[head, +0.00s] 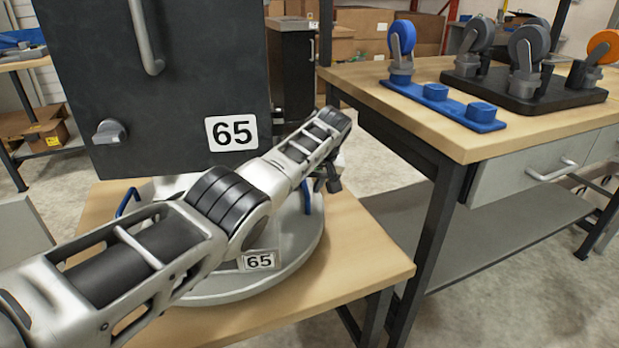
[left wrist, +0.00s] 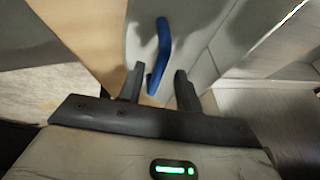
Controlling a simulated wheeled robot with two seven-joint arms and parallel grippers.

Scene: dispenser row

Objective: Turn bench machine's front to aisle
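The bench machine (head: 165,60) is a dark box with a "65" label, a vertical handle (head: 146,40) and a grey knob (head: 109,132) on the face toward me. It stands over a round grey turntable (head: 250,290) that also bears a "65" tag. Blue handles show on the turntable's left (head: 127,203) and right (head: 306,196). My left arm crosses in front of the machine. My left gripper (head: 332,182) is beside the right handle. In the left wrist view, a blue handle (left wrist: 161,50) shows between and beyond the open fingers (left wrist: 160,85); contact is unclear. My right gripper is out of view.
The turntable rests on a wooden bench (head: 365,250). At the right, a larger workbench (head: 400,105) holds a blue rack (head: 440,103) and a black tray (head: 520,95) with wheeled parts. A floor gap lies between the benches. Cardboard boxes (head: 365,25) stand behind.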

